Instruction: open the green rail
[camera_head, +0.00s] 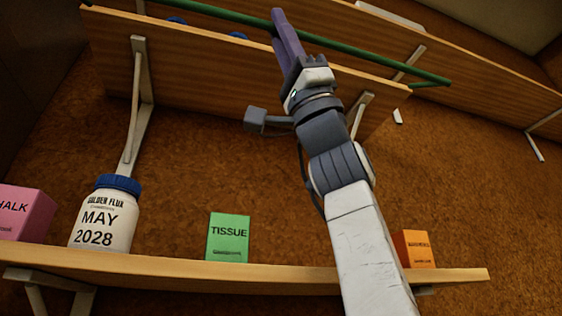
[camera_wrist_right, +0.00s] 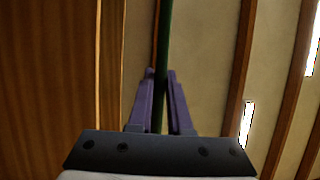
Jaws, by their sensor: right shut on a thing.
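The green rail (camera_head: 385,67) is a long thin bar that runs along the front of the upper shelf in the head view. It also shows in the right wrist view (camera_wrist_right: 166,40), running away between the fingers. My right gripper (camera_head: 281,22) reaches up to the rail, its purple fingers around it. In the wrist view the right gripper (camera_wrist_right: 160,85) is shut on the rail. The fingers hide a short piece of the rail. My left gripper is not in view.
The upper wooden shelf (camera_head: 215,55) has blue-topped things behind the rail. The lower shelf (camera_head: 160,266) holds a white jar (camera_head: 103,222) with a blue lid, a green tissue box (camera_head: 228,238), a pink chalk box (camera_head: 22,214) and an orange box (camera_head: 413,249).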

